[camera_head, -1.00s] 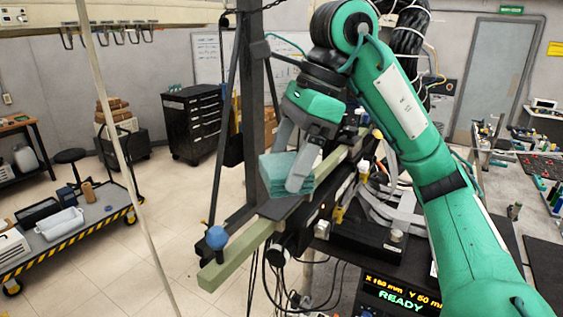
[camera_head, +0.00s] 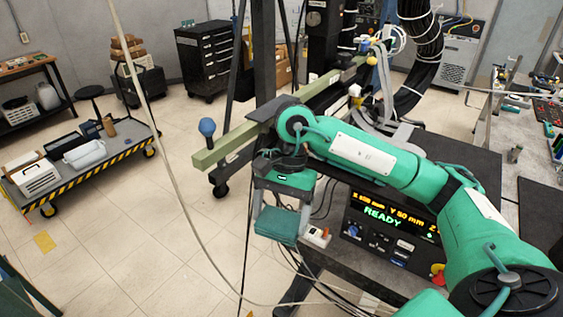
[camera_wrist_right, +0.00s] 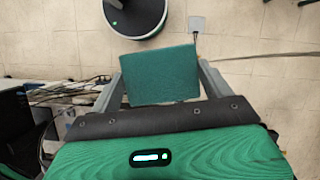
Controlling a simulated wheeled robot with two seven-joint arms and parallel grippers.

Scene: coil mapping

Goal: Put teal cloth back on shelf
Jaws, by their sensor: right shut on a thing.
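The teal cloth (camera_head: 277,225) is a folded square stack held in my right gripper (camera_head: 279,217), low in front of the bench beside the control box. The cloth also shows in the right wrist view (camera_wrist_right: 161,75), flat between the two grey fingers of my right gripper (camera_wrist_right: 160,84), which are shut on its sides. The floor lies below it. My left gripper is not in either view. I cannot tell which surface is the shelf.
The control box (camera_head: 392,238) with a READY display stands right of the cloth. A pale green beam with a blue knob (camera_head: 207,127) extends left behind my arm. Thin cables hang near the gripper. A cart (camera_head: 83,155) stands at left; open floor lies between.

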